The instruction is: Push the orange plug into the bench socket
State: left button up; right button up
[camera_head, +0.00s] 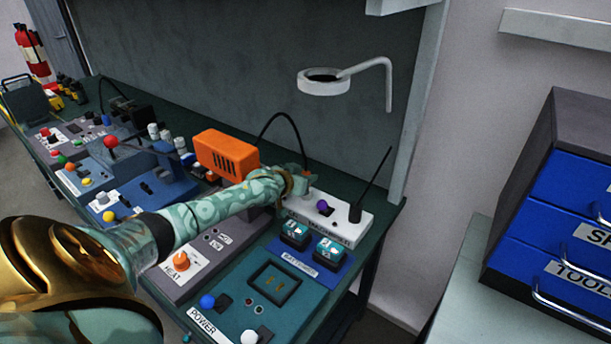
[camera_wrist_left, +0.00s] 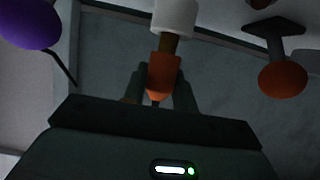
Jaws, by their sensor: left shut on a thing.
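My left gripper (camera_head: 301,182) reaches over the bench beside a white box with a purple knob. It is small and partly hidden by my own arm in the head view. In the left wrist view, the fingers of the left gripper (camera_wrist_left: 160,92) are closed on the tapered orange plug (camera_wrist_left: 163,74). A brownish stem (camera_wrist_left: 168,45) and a white cylinder (camera_wrist_left: 175,16) show above the plug in that picture. I cannot tell which part is the bench socket, or whether the plug touches it. My right gripper is not in view.
The white box with the purple knob (camera_head: 323,207) has a black antenna-like rod. An orange vented box (camera_head: 226,153) with a black cable stands behind my arm. A blue battery tray (camera_head: 297,264) and a teal power panel (camera_head: 240,297) lie in front. A ring lamp (camera_head: 324,86) hangs above.

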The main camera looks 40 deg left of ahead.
pick_arm(q)
jog(key=shift+f+b, duration=0.55)
jog(key=shift+f, duration=0.45)
jog(key=o, duration=1)
jog(key=shift+o, duration=0.2)
jog(key=shift+s, duration=0.1)
jog(key=shift+d, duration=0.1)
jog(key=shift+s+r+p, duration=0.1)
jog(key=shift+s+p, duration=0.25)
jog(key=shift+p, duration=0.05)
jog(key=p+v, duration=0.7)
jog(key=v, duration=0.8)
jog(key=shift+s+r, duration=0.15)
jog(key=shift+r, duration=0.25)
